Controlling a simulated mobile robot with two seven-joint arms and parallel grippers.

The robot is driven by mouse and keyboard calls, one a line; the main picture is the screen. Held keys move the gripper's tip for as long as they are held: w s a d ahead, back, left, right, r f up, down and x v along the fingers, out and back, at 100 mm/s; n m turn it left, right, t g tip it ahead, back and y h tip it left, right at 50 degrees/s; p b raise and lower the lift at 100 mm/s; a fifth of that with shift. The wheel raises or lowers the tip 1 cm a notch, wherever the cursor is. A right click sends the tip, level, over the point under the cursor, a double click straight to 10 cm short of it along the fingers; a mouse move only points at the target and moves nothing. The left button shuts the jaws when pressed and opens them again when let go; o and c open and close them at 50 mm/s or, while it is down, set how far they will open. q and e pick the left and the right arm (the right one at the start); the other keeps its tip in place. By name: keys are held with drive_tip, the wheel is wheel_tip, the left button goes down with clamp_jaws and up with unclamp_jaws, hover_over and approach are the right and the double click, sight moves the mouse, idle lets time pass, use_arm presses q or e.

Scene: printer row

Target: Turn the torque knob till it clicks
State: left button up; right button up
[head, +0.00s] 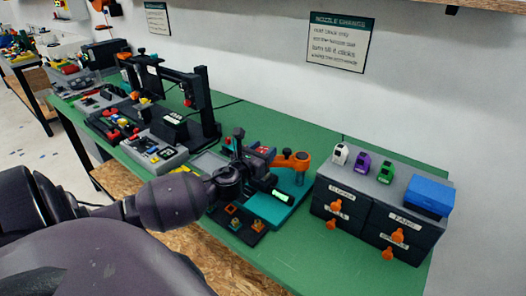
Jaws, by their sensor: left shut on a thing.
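My left gripper (264,178) reaches in from the left over a teal fixture (292,212) on the green bench. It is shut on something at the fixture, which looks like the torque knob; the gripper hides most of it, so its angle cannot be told. An orange arm (294,160) stands on the fixture just right of the gripper. A small pale green lit strip (280,196) shows just below the fingers. My right gripper is not in view.
A dark tray with small brass-coloured parts (237,224) lies in front of the fixture. At right stands a drawer cabinet (372,212) with orange knobs, bearing several small coloured items and a blue box (430,194). A black-framed printer (205,105) stands at left. A sign (340,42) hangs behind.

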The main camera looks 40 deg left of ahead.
use_arm(q)
drive_tip(key=shift+f+h, duration=0.1)
drive_tip(key=shift+h, duration=0.2)
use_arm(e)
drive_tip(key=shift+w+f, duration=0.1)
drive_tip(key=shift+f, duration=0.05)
